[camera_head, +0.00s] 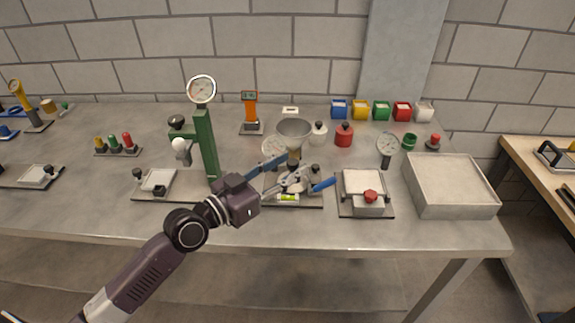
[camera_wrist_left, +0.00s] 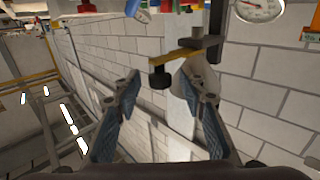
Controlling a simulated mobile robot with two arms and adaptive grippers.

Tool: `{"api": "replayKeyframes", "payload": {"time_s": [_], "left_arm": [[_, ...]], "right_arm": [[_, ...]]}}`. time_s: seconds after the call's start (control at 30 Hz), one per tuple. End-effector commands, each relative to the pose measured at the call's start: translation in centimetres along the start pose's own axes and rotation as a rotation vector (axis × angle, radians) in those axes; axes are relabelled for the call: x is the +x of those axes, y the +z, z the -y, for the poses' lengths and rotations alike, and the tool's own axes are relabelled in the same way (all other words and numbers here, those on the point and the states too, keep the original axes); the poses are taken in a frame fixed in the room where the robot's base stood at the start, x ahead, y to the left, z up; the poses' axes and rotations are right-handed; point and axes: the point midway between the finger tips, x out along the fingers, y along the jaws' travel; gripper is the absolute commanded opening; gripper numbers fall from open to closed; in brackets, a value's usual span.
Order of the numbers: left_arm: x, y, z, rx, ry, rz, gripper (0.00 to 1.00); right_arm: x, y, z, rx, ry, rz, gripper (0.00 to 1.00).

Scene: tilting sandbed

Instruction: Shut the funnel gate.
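The grey metal funnel (camera_head: 294,129) stands over a small plate with a yellow-green level vial (camera_head: 287,198). In the left wrist view a brass bar (camera_wrist_left: 180,56) with a black knob (camera_wrist_left: 159,77) sticks out sideways by the grey funnel spout (camera_wrist_left: 203,77); it looks like the gate lever. My left gripper (camera_head: 305,170) is open just below the funnel and hides much of the stand. In the left wrist view its blue-padded fingers (camera_wrist_left: 160,88) are spread, with the knob in line with the gap. Whether the pads touch it I cannot tell. My right gripper is not in view.
A green post with a dial (camera_head: 206,140) stands left of my left gripper. A plate with a red knob (camera_head: 370,196) and a grey tray (camera_head: 455,208) lie to the right. A red canister (camera_head: 344,135) and coloured bins (camera_head: 381,111) stand behind.

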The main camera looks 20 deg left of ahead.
Motion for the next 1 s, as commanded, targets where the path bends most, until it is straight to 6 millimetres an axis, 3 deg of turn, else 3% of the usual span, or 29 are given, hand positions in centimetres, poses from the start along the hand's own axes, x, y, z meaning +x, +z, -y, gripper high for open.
{"api": "replayKeyframes", "payload": {"time_s": [0.07,0.4,0.73,1.0], "left_arm": [[0.0,0.0,0.0,0.0,0.0,0.0,0.37],[0.0,0.0,0.0,0.0,0.0,0.0,0.0],[0.1,0.1,0.2,0.001,0.0,-0.001,0.0],[1.7,0.1,1.8,0.004,-0.001,-0.002,0.0]], "right_arm": [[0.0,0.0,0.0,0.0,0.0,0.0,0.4],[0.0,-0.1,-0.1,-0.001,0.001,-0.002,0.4],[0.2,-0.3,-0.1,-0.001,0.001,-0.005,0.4],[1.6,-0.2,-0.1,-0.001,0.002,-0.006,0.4]]}}
